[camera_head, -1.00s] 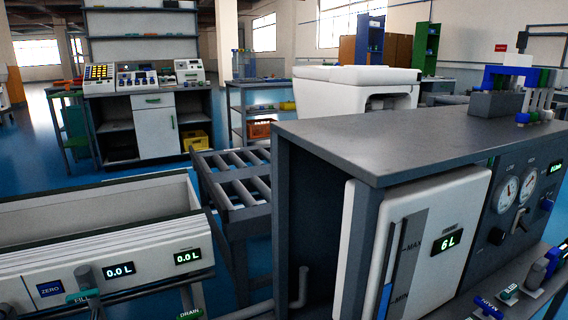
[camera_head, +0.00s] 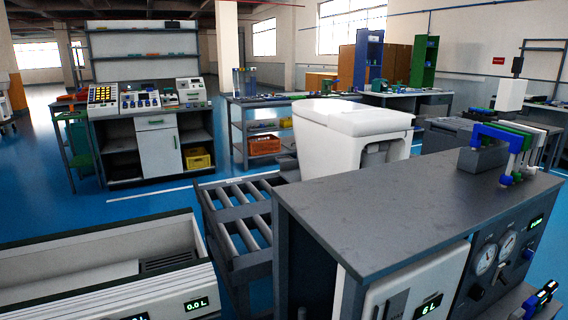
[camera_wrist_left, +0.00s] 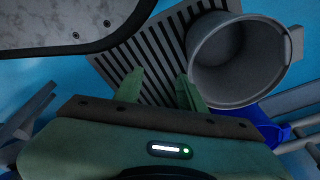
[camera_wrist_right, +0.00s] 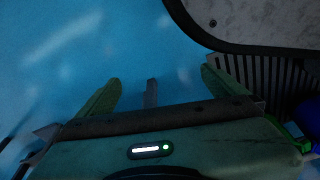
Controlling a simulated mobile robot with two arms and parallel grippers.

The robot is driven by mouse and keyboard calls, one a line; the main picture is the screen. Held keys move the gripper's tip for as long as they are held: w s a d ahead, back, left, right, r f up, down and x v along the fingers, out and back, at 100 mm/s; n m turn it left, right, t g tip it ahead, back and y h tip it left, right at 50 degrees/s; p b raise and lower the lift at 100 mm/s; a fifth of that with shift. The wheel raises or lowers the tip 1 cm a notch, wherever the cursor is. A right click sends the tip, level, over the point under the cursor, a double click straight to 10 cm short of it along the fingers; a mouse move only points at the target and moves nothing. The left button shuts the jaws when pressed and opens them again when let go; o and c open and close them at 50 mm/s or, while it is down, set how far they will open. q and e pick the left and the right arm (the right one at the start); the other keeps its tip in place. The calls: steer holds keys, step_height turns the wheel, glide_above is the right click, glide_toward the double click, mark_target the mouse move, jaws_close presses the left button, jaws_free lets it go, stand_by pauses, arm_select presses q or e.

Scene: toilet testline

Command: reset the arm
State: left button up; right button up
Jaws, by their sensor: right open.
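Neither of my arms shows in the head view. In the left wrist view my left gripper (camera_wrist_left: 158,90) has its two green fingers part-way apart, with nothing visible between them. A grey bucket (camera_wrist_left: 238,58) and a dark slatted grate (camera_wrist_left: 150,50) lie beyond its fingertips. In the right wrist view my right gripper (camera_wrist_right: 155,88) is wide open and empty, with blue floor (camera_wrist_right: 130,40) beyond it.
A grey-topped test cabinet (camera_head: 400,205) fills the front right, with a roller conveyor (camera_head: 238,215) to its left and a white open tank (camera_head: 100,270) at front left. A white toilet unit (camera_head: 350,130) stands behind. Blue floor (camera_head: 130,205) is clear toward the left.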

arm_select(q)
steer(key=s+a+r+p, duration=0.1)
steer(key=s+p, duration=0.5)
steer(key=s, duration=0.1)
steer(key=s+a+r+g+p, duration=0.1)
steer(key=s+r+p, duration=0.1)
steer(key=s+p, duration=0.5)
steer(key=shift+s+a, duration=0.4)
steer(key=shift+s, duration=0.25)
arm_select(e)
steer(key=s+d+r, duration=0.1)
steer(key=s, duration=0.6)
steer(key=s+d+r+g, duration=0.1)
steer(key=s+r, duration=0.1)
steer(key=s, duration=0.6)
steer(key=shift+s+d, duration=0.2)
steer(key=shift+d, duration=0.2)
